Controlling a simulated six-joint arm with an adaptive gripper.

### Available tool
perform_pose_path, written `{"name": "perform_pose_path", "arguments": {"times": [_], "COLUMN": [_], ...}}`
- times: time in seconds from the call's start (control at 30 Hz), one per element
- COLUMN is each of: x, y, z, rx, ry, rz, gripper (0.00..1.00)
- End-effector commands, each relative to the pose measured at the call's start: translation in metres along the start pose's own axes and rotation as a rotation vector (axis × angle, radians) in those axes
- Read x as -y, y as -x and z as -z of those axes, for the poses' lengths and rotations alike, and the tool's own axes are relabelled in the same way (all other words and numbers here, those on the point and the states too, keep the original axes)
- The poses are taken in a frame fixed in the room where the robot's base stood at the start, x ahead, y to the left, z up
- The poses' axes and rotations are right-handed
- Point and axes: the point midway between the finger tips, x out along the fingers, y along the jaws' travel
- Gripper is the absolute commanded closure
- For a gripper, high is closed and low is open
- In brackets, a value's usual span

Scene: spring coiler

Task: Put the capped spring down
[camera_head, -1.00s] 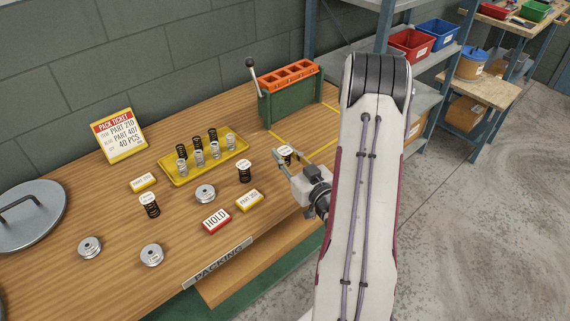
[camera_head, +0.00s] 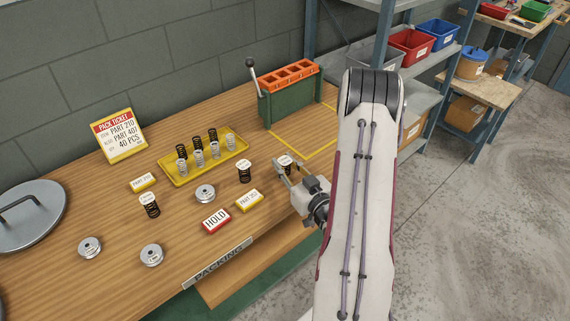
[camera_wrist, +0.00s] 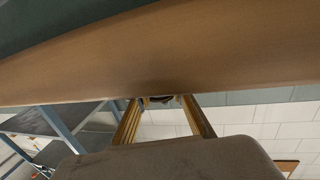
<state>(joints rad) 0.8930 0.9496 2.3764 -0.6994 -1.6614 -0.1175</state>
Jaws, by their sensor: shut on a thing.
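The capped spring (camera_head: 286,161), dark with a white cap, is between the fingers of my gripper (camera_head: 283,169) near the right side of the wooden bench. My gripper is shut on it. The fingers hide most of the coil, so I cannot tell whether its bottom touches the bench. In the wrist view a small dark part of the spring (camera_wrist: 160,99) shows between the fingertips, against the bench.
A yellow tray (camera_head: 176,181) holds several springs. A HOLD sign (camera_head: 216,220), yellow labels and metal discs lie around. A green coiler (camera_head: 290,107) stands behind, beside a yellow-outlined area. Bench right of the labels is clear.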

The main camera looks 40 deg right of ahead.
Motion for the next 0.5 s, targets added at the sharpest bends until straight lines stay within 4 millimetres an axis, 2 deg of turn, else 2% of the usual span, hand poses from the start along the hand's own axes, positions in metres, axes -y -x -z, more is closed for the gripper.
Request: {"name": "perform_pose_path", "arguments": {"times": [0.5], "x": [-0.0001], "y": [-0.0004], "z": [-0.0041], "rx": [-0.001], "ry": [0.001], "rz": [0.0], "gripper": [0.96]}}
